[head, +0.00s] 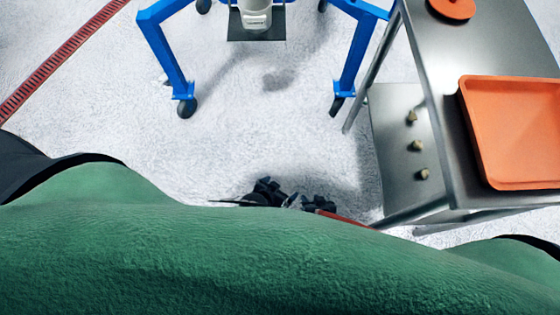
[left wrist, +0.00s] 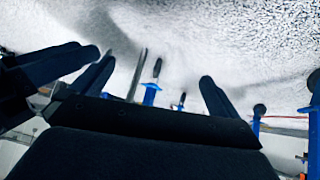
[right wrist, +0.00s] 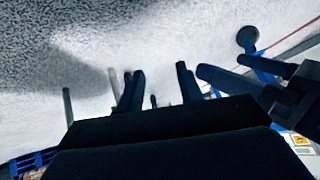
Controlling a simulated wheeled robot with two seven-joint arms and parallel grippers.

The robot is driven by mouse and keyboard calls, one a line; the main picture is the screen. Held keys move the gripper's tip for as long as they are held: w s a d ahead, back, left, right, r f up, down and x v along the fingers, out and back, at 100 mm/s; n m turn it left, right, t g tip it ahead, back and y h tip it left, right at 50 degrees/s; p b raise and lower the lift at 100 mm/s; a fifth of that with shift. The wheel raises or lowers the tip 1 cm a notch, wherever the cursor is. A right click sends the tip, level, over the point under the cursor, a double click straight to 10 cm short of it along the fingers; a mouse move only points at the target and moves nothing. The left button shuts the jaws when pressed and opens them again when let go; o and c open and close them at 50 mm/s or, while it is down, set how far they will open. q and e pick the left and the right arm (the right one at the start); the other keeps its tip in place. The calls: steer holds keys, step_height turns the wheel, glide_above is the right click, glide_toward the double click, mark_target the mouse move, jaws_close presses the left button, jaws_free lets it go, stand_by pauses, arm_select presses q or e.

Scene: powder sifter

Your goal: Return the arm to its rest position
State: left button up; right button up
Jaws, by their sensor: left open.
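In the head view both my grippers show only as small dark shapes low in the middle, just beyond my green body cover, which hides most of both arms. My left gripper (head: 265,191) is above the floor; in the left wrist view (left wrist: 157,68) its fingers are apart with nothing between them. My right gripper (head: 319,203) is close beside it on the right; in the right wrist view (right wrist: 160,70) its fingers are apart and hold nothing. Each wrist view also shows the dark fingers of the other gripper at one side.
A metal table (head: 405,20) at right carries an orange tray (head: 515,180) and an orange round piece (head: 452,8). Small pegs (head: 417,146) stand on its lower shelf (head: 390,185). A blue wheeled frame (head: 160,50) stands ahead around a pale machine (head: 256,18). Floor between is clear.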

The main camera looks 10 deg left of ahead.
arm_select(q)
steer(key=shift+s+d+f+n, duration=0.15)
steer(key=shift+s+f+n, duration=0.1)
steer(key=shift+s+n, duration=0.25)
steer(key=shift+s+d+f+n, duration=0.1)
steer(key=shift+s+f+n, duration=0.15)
steer(key=shift+s+n, duration=0.25)
arm_select(e)
steer(key=shift+s, duration=0.1)
arm_select(q)
steer(key=shift+s, duration=0.1)
arm_select(e)
steer(key=shift+s+f, duration=0.1)
steer(key=shift+s, duration=0.15)
